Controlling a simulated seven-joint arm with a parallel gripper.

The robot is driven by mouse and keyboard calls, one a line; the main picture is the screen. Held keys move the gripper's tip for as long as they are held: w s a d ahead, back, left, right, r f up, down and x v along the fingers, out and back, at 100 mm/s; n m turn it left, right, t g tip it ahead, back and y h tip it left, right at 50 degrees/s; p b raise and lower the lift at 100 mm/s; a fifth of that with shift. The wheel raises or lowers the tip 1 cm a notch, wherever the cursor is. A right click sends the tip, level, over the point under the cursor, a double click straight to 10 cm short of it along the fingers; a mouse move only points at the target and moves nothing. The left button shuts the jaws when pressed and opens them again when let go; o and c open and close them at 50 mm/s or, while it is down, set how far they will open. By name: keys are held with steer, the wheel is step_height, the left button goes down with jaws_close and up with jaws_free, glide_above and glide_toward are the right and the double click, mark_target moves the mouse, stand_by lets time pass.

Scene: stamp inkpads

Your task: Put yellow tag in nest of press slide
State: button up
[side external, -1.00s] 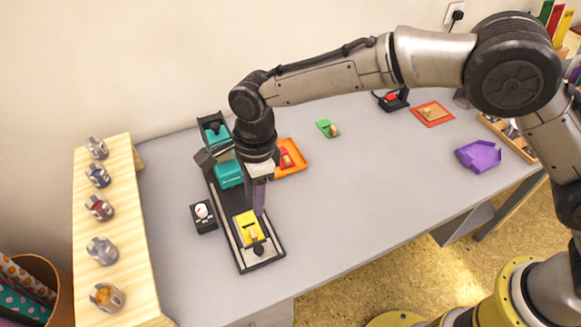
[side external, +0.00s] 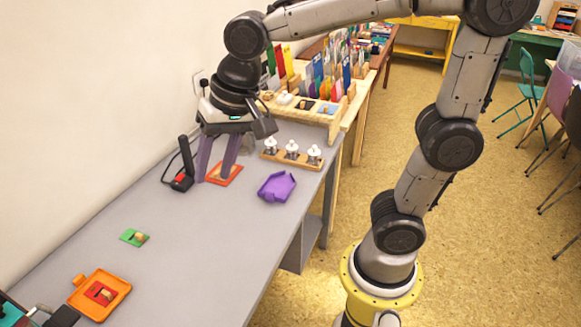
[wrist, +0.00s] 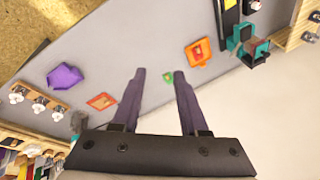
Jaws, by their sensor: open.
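My gripper (side external: 214,178) is open and empty, with two purple fingers pointing down near the orange-red pad at the far end of the grey table. Its spread fingers also show in the wrist view (wrist: 160,74). The press (wrist: 246,42), teal and black, stands far from my gripper at the upper right of the wrist view. Its black slide (wrist: 231,18) runs to the top edge there, with a small yellow patch (wrist: 229,4), probably the yellow tag; its exact seating is too small to tell. The side view cuts off the slide.
An orange tray with a red piece (side external: 101,294) and a green piece (side external: 134,237) lie on the table. Near my gripper are an orange-red pad (side external: 232,170), a black device with a red top (side external: 181,178), a purple tray (side external: 277,187) and a wooden rack (side external: 291,157). Mid-table is mostly clear.

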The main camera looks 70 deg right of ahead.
steer(key=s+d+f+n+t, duration=0.1)
steer(key=s+d+n, duration=0.2)
steer(key=s, duration=0.4)
steer(key=s+d+f+n+t+h, duration=0.1)
steer(key=s+d+f+n, duration=0.1)
steer(key=s+d, duration=0.4)
steer(key=shift+s+n, duration=0.4)
steer(key=shift+n, duration=0.4)
